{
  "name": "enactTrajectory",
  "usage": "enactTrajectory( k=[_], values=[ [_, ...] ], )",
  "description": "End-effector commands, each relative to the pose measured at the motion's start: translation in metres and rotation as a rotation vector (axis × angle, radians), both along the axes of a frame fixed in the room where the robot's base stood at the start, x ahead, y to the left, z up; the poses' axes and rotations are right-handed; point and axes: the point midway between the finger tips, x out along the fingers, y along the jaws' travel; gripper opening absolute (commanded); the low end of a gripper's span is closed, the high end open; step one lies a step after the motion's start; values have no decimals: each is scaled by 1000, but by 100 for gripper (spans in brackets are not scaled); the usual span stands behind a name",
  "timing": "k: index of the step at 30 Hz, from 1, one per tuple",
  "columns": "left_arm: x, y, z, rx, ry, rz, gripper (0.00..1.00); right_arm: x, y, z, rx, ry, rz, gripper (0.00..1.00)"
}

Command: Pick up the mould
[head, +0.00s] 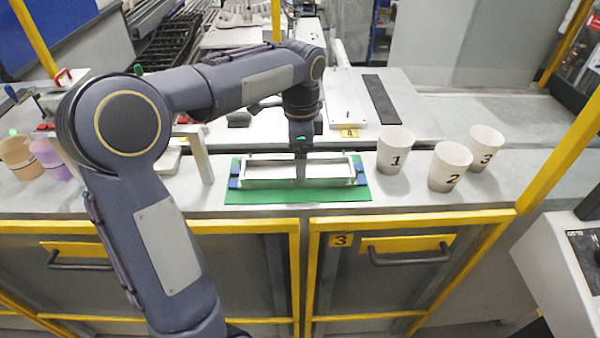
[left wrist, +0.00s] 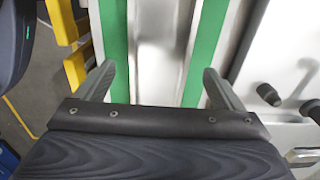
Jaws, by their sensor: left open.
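The mould (head: 262,183) is a long, narrow, light-grey metal trough with blue pieces at its ends. It lies on a green mat (head: 270,197) on the worktop. My left gripper (head: 300,178) points down over the middle of the mould and hides part of it. In the left wrist view the mould (left wrist: 160,55) runs up the picture between the two spread fingers of my left gripper (left wrist: 160,88), which is open and empty. Green mat strips show on both sides of the mould. I cannot tell whether the fingers touch it. My right gripper is not in view.
White cups numbered 1 (head: 394,152), 2 (head: 449,168) and 3 (head: 482,150) stand right of the mat. A metal upright (head: 200,155) stands left of it. A dark flat bar (head: 381,99) lies behind. Yellow-framed drawers (head: 405,262) are below the worktop's front edge.

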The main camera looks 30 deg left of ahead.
Motion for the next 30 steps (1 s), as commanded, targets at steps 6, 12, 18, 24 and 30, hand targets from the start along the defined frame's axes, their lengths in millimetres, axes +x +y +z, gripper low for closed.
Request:
enactTrajectory(
  k=[6,12,18,24,30],
  values=[
    [-1,0,-25,0,0,2,89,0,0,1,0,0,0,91],
    [-1,0,-27,0,-1,2,89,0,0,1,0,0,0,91],
    [-1,0,-27,0,-1,2,69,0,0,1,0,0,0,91],
    [-1,0,-27,0,-1,2,43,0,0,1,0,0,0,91],
    [-1,0,-26,0,-1,1,17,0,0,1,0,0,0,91]
  ],
)
